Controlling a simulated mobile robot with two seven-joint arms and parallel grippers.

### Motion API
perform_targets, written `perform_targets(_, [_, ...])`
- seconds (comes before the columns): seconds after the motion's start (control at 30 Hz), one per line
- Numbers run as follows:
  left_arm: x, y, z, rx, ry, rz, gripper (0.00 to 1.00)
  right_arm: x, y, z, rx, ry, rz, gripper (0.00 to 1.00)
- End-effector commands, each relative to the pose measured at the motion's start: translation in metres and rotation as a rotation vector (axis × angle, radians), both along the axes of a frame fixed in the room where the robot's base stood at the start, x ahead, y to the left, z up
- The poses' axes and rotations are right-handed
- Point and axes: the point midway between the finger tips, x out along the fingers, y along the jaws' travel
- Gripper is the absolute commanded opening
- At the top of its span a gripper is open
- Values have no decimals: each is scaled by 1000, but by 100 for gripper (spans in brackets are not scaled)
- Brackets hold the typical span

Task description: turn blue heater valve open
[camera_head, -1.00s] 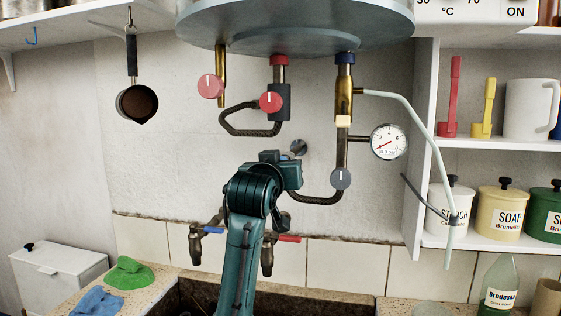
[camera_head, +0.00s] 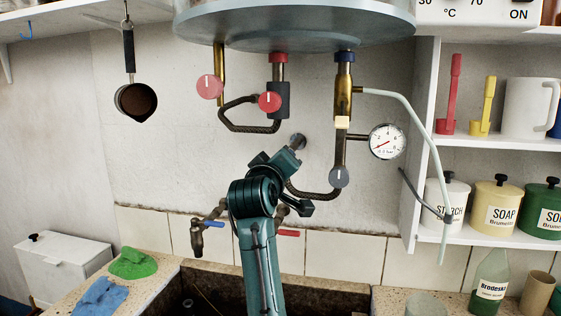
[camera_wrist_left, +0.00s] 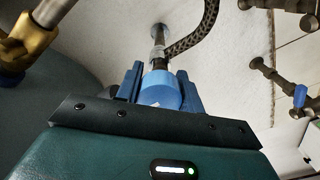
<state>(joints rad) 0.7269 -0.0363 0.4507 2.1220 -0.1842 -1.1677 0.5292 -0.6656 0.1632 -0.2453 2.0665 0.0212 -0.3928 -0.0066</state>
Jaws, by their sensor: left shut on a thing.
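The blue valve knob (camera_wrist_left: 160,90) shows in the left wrist view, below a metal fitting with a braided hose. My left gripper (camera_wrist_left: 156,80) has one dark blue finger on each side of the knob and is shut on it. In the head view my left arm rises from the bottom to the wall fitting under the heater (camera_head: 300,32). There the knob is hidden behind my arm, and its turn angle cannot be told. My right gripper is in neither view.
Two red knobs, (camera_head: 209,87) and (camera_head: 270,101), and a grey-blue knob (camera_head: 338,176) sit on nearby pipes. A pressure gauge (camera_head: 387,141) is at the right. Taps (camera_head: 197,238) stand over the stone trough (camera_head: 335,297). Shelves with jars are at the right.

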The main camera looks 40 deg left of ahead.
Motion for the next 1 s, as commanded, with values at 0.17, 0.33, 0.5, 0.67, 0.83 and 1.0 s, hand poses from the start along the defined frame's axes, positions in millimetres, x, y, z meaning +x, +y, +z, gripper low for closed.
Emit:
perform_targets(0.17, [0,0,1,-17,-13,1,15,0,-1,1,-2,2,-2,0])
perform_targets(0.33, [0,0,1,-20,-14,1,15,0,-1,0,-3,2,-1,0])
perform_targets(0.5, [0,0,1,-20,-14,1,15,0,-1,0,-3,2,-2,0])
perform_targets(0.67, [0,0,1,-19,-14,1,49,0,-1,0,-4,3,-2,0])
perform_targets(0.83, [0,0,1,-17,-12,1,59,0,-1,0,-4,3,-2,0])
perform_targets(1.0, [0,0,0,-18,-11,0,59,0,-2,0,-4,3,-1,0])
